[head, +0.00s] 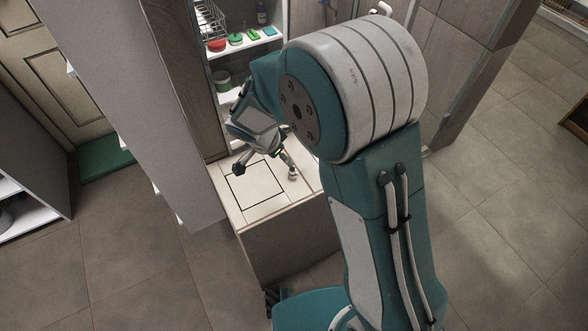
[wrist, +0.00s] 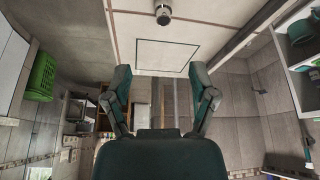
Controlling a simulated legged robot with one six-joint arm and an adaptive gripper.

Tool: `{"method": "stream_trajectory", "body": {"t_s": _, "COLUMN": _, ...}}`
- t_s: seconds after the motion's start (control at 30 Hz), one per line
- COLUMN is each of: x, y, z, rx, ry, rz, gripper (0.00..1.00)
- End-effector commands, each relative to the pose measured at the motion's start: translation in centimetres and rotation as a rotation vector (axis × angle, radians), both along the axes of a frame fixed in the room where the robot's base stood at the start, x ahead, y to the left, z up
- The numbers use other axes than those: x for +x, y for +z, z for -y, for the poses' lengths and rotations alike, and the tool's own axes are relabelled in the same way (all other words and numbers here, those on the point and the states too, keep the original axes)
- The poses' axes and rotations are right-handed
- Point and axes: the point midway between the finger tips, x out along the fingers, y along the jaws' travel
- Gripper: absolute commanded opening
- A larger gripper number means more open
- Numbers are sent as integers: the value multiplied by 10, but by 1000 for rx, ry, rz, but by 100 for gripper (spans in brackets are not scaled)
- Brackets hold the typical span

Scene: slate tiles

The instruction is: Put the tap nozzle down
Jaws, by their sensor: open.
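The tap nozzle (head: 292,174) is a small pale metal piece on the light top of a low cabinet (head: 262,214). In the head view it stands just right of a dark outlined square (head: 256,186), close below one finger. In the wrist view the nozzle (wrist: 163,14) is at the top centre, a short cylinder with a dark round end, outside the outlined square (wrist: 166,57). My gripper (head: 262,163) is above the cabinet top with its fingers spread. In the wrist view my gripper (wrist: 160,75) is open, with nothing between the fingertips.
Behind the cabinet, a shelf unit (head: 245,45) holds red and green items and a wire rack. A grey panel (head: 150,110) stands at its left. Tiled floor (head: 140,270) is open in front and to the right. A green mat (head: 110,152) lies by the door.

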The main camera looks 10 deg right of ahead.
Motion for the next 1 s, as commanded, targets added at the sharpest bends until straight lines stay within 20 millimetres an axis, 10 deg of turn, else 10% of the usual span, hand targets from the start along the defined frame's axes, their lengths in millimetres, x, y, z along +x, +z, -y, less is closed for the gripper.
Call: {"method": "stream_trajectory", "body": {"t_s": 1.0, "x": 27, "y": -112, "z": 31, "rx": -5, "ry": -38, "rz": 13, "gripper": 74}}
